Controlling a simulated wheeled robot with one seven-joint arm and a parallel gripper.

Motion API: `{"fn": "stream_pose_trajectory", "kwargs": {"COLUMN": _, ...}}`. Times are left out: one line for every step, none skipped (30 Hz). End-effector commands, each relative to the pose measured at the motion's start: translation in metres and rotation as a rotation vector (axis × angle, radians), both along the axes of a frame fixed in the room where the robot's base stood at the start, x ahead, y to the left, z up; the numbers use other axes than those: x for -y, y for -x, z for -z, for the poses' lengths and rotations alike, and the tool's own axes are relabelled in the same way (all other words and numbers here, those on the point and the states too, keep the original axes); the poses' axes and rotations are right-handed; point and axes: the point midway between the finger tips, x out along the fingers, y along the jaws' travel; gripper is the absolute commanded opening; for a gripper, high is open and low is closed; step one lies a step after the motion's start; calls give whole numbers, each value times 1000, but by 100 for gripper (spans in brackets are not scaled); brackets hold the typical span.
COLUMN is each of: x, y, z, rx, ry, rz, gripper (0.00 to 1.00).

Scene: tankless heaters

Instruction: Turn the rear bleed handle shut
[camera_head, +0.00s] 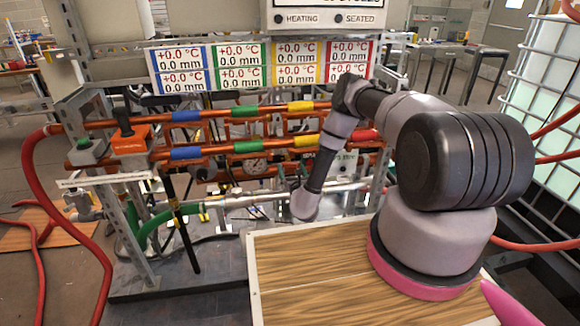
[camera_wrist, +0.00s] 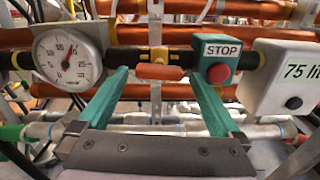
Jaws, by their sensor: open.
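In the wrist view, a small orange handle (camera_wrist: 161,73) lies level across the picture, in front of a yellow fitting on a dark pipe. It looks like the bleed handle; no label shows whether it is the rear one. My gripper (camera_wrist: 161,76) is open, with its two teal fingers pointing forward. The left fingertip is left of the handle and the right one is right of it, near the STOP box. The handle appears between the tips, not gripped; the depth gap is unclear. In the head view, my arm reaches down to the rig and the fingers and handle are hidden or indistinct.
A dial gauge (camera_wrist: 68,57) is just left of the fingers. A red STOP button (camera_wrist: 219,73) and a white box marked 75 (camera_wrist: 285,80) are at right. Orange pipes (camera_head: 200,152) run across the rig. A wooden-topped table (camera_head: 310,285) stands in front.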

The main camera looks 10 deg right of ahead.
Motion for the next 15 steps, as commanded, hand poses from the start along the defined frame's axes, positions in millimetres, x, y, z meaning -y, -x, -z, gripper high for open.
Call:
{"fn": "stream_pose_trajectory", "kwargs": {"x": 1, "y": -8, "z": 0, "rx": 2, "ry": -1, "rz": 2, "gripper": 100}}
{"fn": "stream_pose_trajectory", "kwargs": {"x": 0, "y": -12, "z": 0, "rx": 2, "ry": -1, "rz": 0, "gripper": 100}}
{"fn": "stream_pose_trajectory", "kwargs": {"x": 0, "y": -17, "z": 0, "rx": 1, "ry": 0, "rz": 0, "gripper": 100}}
{"fn": "stream_pose_trajectory", "kwargs": {"x": 0, "y": -20, "z": 0, "rx": 2, "ry": 0, "rz": 1, "gripper": 100}}
{"fn": "stream_pose_trajectory", "kwargs": {"x": 0, "y": -23, "z": 0, "rx": 2, "ry": 0, "rz": 1, "gripper": 100}}
{"fn": "stream_pose_trajectory", "kwargs": {"x": 0, "y": -26, "z": 0, "rx": 1, "ry": -1, "rz": 0, "gripper": 100}}
{"fn": "stream_pose_trajectory", "kwargs": {"x": 0, "y": -27, "z": 0, "rx": 1, "ry": -1, "rz": 0, "gripper": 100}}
{"fn": "stream_pose_trajectory", "kwargs": {"x": 0, "y": -29, "z": 0, "rx": 0, "ry": -1, "rz": 0, "gripper": 100}}
{"fn": "stream_pose_trajectory", "kwargs": {"x": 0, "y": -30, "z": 0, "rx": 0, "ry": 0, "rz": -1, "gripper": 100}}
{"fn": "stream_pose_trajectory", "kwargs": {"x": 0, "y": -31, "z": 0, "rx": 0, "ry": 0, "rz": -1, "gripper": 100}}
{"fn": "stream_pose_trajectory", "kwargs": {"x": 0, "y": -31, "z": 0, "rx": -1, "ry": 0, "rz": -1, "gripper": 100}}
{"fn": "stream_pose_trajectory", "kwargs": {"x": 0, "y": -31, "z": 0, "rx": -1, "ry": 0, "rz": -1, "gripper": 100}}
{"fn": "stream_pose_trajectory", "kwargs": {"x": 0, "y": -31, "z": 0, "rx": -1, "ry": 0, "rz": -1, "gripper": 100}}
{"fn": "stream_pose_trajectory", "kwargs": {"x": 0, "y": -31, "z": 0, "rx": -1, "ry": 0, "rz": -1, "gripper": 100}}
{"fn": "stream_pose_trajectory", "kwargs": {"x": 0, "y": -31, "z": 0, "rx": -1, "ry": 0, "rz": -1, "gripper": 100}}
